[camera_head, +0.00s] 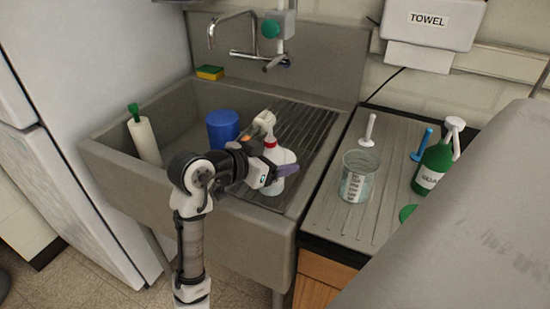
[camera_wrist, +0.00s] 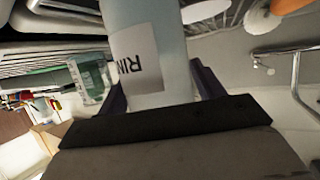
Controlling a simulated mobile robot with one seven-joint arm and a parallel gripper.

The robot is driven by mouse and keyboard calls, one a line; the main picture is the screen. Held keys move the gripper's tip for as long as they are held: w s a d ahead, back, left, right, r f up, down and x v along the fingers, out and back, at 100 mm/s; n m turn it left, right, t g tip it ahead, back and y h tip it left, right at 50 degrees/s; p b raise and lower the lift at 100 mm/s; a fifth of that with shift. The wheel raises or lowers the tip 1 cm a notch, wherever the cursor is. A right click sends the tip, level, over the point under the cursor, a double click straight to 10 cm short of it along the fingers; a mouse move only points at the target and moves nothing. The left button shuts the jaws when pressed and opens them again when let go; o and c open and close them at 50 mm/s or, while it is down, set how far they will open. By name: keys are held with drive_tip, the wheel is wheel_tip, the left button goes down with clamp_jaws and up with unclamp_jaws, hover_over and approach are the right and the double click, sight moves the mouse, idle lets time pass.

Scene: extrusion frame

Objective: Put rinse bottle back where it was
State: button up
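The rinse bottle (camera_head: 284,157) is white with a red collar and a pale spray head. In the head view it stands roughly upright over the ribbed drainboard (camera_head: 312,128) of the sink; whether its base touches is hard to tell. My gripper (camera_head: 277,174) reaches it from the left, at its lower body. In the wrist view the bottle (camera_wrist: 150,45), with a label reading "RIN", fills the space between the dark fingers of my gripper (camera_wrist: 160,88). The fingers appear shut on it, one on each side.
A blue container (camera_head: 222,128) and a white bottle with green top (camera_head: 145,139) stand in the sink. A sponge (camera_head: 209,72) lies on the back ledge below the faucet (camera_head: 233,30). A beaker (camera_head: 356,178) and green spray bottle (camera_head: 432,167) stand on the right counter.

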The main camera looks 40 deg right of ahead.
drive_tip(key=shift+o, duration=1)
drive_tip(key=shift+r, duration=0.1)
drive_tip(key=shift+r, duration=0.15)
drive_tip(key=b+v, duration=0.2)
drive_tip(key=v, duration=1)
drive_tip(key=shift+b, duration=0.3)
